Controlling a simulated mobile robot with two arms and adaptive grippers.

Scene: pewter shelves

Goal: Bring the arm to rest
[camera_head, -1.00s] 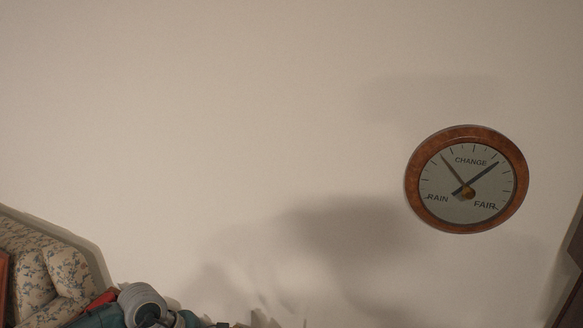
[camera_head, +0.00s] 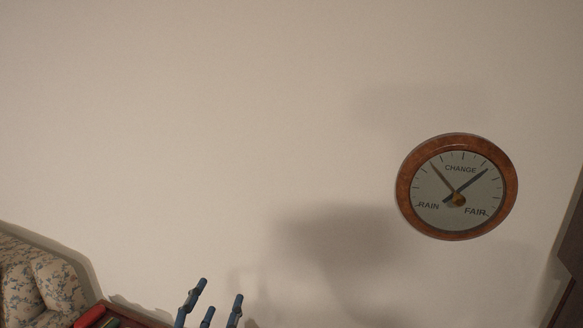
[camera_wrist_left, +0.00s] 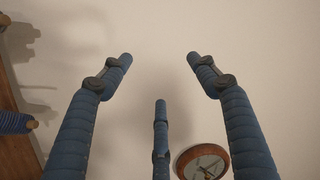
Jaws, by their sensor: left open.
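My left gripper (camera_head: 214,300) rises into the bottom edge of the head view, left of centre, with its blue fingers pointing up. In the left wrist view its three fingers (camera_wrist_left: 159,76) stand well apart. It is open and nothing is between the fingers. Only bare wall shows behind the fingertips. The rest of the left arm is below the head view. My right gripper does not show in either view.
A round wood-rimmed barometer (camera_head: 403,190) hangs on the pale wall (camera_head: 250,120). A floral sofa (camera_head: 40,285) stands at lower left, with a red item (camera_head: 90,316) beside it. Dark furniture (camera_head: 570,265) edges the right. A brown wooden piece (camera_wrist_left: 15,150) is at the left wrist view's left.

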